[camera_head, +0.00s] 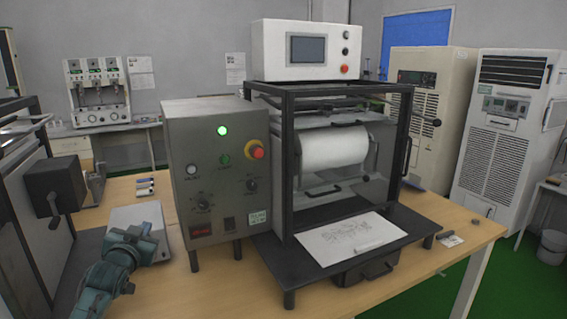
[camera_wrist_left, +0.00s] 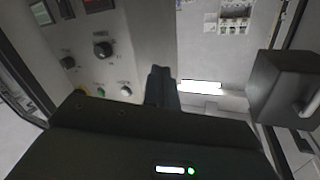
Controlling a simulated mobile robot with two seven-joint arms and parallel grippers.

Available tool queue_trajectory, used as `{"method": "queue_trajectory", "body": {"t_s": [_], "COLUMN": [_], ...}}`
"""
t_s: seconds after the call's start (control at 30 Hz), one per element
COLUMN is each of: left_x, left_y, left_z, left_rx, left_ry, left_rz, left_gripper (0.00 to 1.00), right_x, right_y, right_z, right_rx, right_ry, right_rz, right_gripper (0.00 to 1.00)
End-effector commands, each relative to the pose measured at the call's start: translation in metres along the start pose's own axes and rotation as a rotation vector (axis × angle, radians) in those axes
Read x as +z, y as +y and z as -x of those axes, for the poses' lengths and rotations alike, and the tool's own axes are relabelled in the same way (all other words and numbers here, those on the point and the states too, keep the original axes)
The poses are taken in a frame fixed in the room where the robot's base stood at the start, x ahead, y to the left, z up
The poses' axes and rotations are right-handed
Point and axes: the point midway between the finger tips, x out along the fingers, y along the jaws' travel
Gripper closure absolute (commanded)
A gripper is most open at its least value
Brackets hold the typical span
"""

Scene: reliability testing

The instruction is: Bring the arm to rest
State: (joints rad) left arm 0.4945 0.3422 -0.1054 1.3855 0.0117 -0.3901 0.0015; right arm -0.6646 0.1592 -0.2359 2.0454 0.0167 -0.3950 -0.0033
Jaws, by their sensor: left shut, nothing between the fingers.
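My left arm (camera_head: 118,258) comes in from the lower left in the head view, its teal links over the table's left part, in front of the grey control box. In the wrist view, my left gripper (camera_wrist_left: 160,75) is shut, with its dark fingers together and nothing between them. I cannot make out its fingertips clearly in the head view. My right arm and gripper are not in view.
The control box (camera_head: 216,172) with a lit green lamp stands right of my arm, beside a black-framed machine (camera_head: 290,150) holding a white roll. A black box with a handle (camera_head: 55,185) is at the left. The table's front right (camera_head: 440,258) is mostly clear.

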Motion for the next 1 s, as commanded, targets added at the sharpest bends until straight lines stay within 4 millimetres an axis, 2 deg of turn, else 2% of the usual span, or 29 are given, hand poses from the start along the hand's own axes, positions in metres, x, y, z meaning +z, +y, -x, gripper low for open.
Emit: {"method": "queue_trajectory", "body": {"t_s": [0.03, 0.17, 0.27, 0.37, 0.47, 0.5, 0.6, 0.7, 0.8, 0.9, 1.0], "left_x": [0.024, 0.063, 0.096, 0.132, 0.164, 0.175, 0.194, 0.203, 0.205, 0.205, 0.205], "left_y": [0.021, 0.060, 0.094, 0.131, 0.169, 0.183, 0.211, 0.229, 0.240, 0.245, 0.247], "left_z": [0.012, 0.042, 0.075, 0.120, 0.178, 0.203, 0.264, 0.315, 0.352, 0.373, 0.381], "left_rx": [0.033, 0.095, 0.152, 0.218, 0.289, 0.316, 0.372, 0.413, 0.437, 0.450, 0.455], "left_ry": [-0.030, -0.075, -0.117, -0.171, -0.232, -0.258, -0.319, -0.374, -0.413, -0.437, -0.447], "left_rz": [0.000, 0.003, 0.013, 0.033, 0.065, 0.082, 0.127, 0.171, 0.206, 0.227, 0.236], "left_gripper": [1.00, 1.00, 1.00, 1.00, 1.00, 1.00, 1.00, 1.00, 1.00, 1.00, 1.00], "right_x": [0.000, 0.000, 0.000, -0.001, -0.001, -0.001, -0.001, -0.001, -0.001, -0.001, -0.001], "right_y": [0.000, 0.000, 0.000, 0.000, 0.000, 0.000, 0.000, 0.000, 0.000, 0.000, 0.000], "right_z": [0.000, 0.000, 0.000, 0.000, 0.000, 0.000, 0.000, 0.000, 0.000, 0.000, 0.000], "right_rx": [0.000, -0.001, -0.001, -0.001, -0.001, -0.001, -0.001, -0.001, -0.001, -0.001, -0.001], "right_ry": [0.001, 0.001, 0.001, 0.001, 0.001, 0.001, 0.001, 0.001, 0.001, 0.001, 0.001], "right_rz": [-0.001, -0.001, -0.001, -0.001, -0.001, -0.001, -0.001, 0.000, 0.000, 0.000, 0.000], "right_gripper": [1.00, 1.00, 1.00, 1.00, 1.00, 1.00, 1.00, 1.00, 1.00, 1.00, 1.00]}}
